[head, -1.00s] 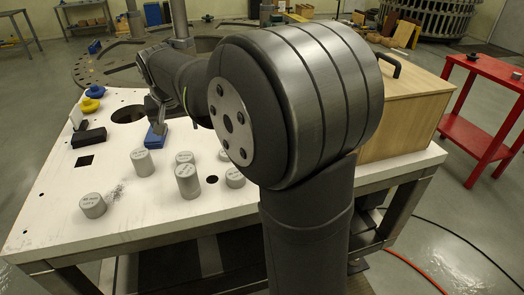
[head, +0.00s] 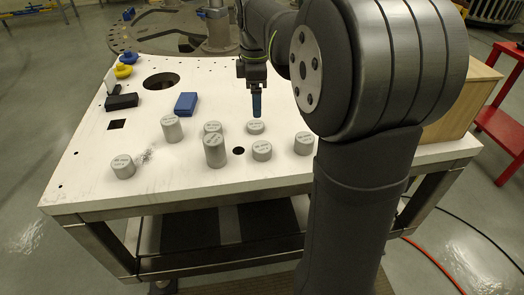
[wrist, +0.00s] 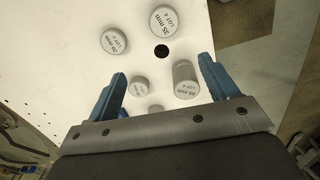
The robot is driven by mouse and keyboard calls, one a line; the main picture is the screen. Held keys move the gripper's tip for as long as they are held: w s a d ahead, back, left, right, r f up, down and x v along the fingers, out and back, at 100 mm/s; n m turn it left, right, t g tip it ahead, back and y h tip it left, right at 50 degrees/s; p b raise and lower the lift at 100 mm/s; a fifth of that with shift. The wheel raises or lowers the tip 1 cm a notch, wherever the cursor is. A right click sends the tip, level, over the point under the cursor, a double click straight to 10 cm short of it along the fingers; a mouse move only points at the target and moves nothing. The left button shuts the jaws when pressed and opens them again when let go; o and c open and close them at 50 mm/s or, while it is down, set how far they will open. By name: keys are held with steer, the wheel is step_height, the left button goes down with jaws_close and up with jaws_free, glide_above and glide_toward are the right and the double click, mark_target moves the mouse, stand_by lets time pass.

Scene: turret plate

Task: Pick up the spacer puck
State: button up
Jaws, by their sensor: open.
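Several grey cylindrical pucks with printed tops stand upright on the white table; I cannot tell which is the spacer puck. In the head view they include a short one (head: 256,127) below my gripper (head: 257,113), a tall one (head: 215,151), and a short one at front (head: 262,151). My gripper points down, open and empty, above the pucks. In the wrist view its blue fingers (wrist: 161,67) are spread. A tall puck marked 65 mm (wrist: 185,80) and a smaller one (wrist: 140,86) show between them; pucks marked 35 mm (wrist: 164,19) and 20 mm (wrist: 115,41) lie beyond. Another is partly hidden by the gripper.
The table has round and square holes. A wooden box (head: 465,105) stands at right.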

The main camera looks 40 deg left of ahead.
steer(key=d+n, duration=0.1)
steer(key=n, duration=0.1)
glide_toward(261, 147)
steer(key=f, duration=1)
steer(key=shift+w+a+f, duration=0.1)
steer(key=shift+w, duration=0.15)
steer(key=shift+c, duration=0.2)
